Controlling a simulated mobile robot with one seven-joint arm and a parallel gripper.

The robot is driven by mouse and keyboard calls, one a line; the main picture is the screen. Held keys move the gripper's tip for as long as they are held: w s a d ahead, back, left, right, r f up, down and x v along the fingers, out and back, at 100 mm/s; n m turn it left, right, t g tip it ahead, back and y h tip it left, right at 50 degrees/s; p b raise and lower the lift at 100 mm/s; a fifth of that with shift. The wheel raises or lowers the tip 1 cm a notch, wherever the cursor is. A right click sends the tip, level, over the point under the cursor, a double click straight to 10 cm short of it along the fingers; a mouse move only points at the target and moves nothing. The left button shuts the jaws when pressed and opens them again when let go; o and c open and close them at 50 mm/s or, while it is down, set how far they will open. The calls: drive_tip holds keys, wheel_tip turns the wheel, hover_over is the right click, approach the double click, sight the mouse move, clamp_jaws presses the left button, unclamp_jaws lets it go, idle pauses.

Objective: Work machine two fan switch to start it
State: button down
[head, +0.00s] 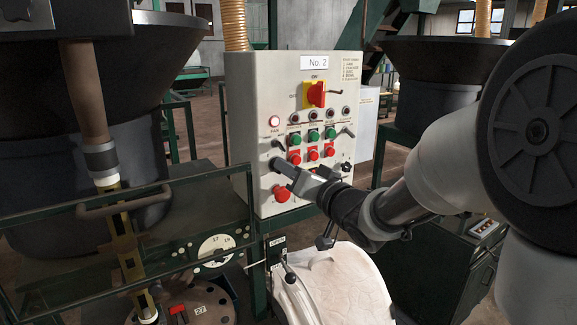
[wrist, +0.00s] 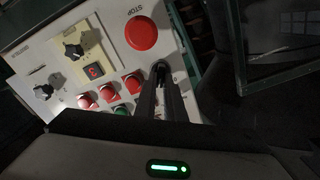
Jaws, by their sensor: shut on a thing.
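The pale control box marked No. 2 (head: 260,88) faces me in the head view. A lamp labelled FAN (head: 274,121) glows at its left side; the lamps to its right look dark. A black lever switch (head: 278,144) sits just below the FAN lamp. My gripper (head: 280,165) is at the panel's left, below that lever and above the red stop button (head: 282,194). In the wrist view, my gripper (wrist: 160,72) is shut on a small black switch knob (wrist: 161,65) beside the red STOP button (wrist: 140,33). The fingers hide most of the knob, and its label cannot be read.
Green and red push buttons (head: 314,134) fill the panel's middle, near my fingers. A red-and-yellow main switch (head: 315,94) is above. A green rail frame (head: 190,215) and gauge (head: 216,249) stand front left. A white bag (head: 335,280) lies below the box.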

idle(0.4)
drive_tip(key=c, duration=1.8)
unclamp_jaws()
drive_tip(key=shift+c, duration=0.2)
drive_tip(key=shift+s, duration=0.15)
